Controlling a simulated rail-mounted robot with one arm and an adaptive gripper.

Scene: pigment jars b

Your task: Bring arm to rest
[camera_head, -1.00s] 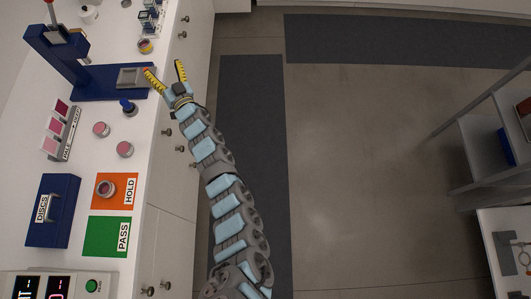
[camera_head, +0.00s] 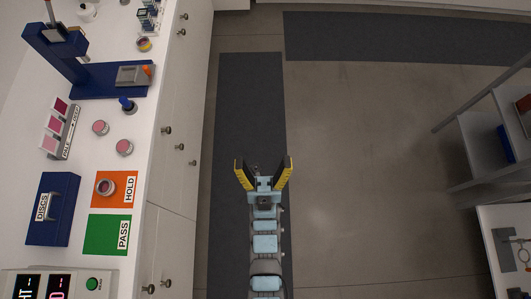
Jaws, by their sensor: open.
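My gripper (camera_head: 264,169) is open and empty, its two yellow-and-black fingers spread apart and pointing up the picture. It is over the floor, above the dark mat (camera_head: 250,110), clear of the counter to its left. My arm runs straight down from it to the bottom edge of the picture. Nothing is seen between or touching the fingers.
The white counter (camera_head: 135,165) on the left holds a blue press (camera_head: 105,80), pink jars (camera_head: 124,147), a jar on the orange HOLD card (camera_head: 125,200), a bare green PASS card (camera_head: 105,235) and a blue DISCS box (camera_head: 62,225). Grey shelves (camera_head: 475,145) stand right. The floor between is clear.

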